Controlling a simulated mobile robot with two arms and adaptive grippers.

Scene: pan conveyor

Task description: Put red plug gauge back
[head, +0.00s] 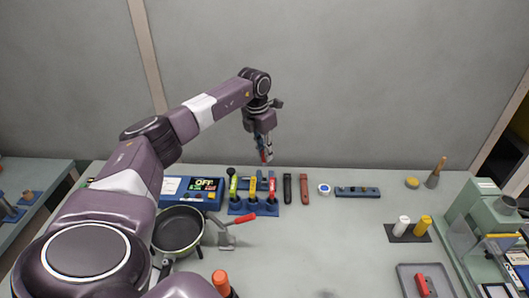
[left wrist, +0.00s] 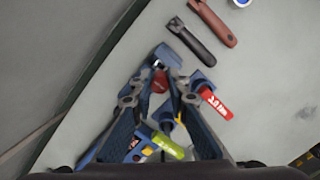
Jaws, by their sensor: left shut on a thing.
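My left gripper (head: 265,148) is raised above the back edge of the table, pointing down and shut on a slim red piece, which I take to be the red plug gauge (head: 264,157). In the left wrist view a red part of it (left wrist: 160,82) shows between the fingertips (left wrist: 158,92); the rest is hidden. Below and in front is a blue gauge stand (head: 238,208). It carries a green-handled gauge (head: 232,184), a yellow-handled gauge (head: 253,188) and another red-handled gauge (head: 272,186). My right gripper is not in view.
A black tool (head: 287,188) and a brown tool (head: 304,188) lie right of the stand, with a tape roll (head: 324,189) beyond. A display box (head: 192,188) and a pan (head: 179,232) are on the left. The table's middle right is mostly clear.

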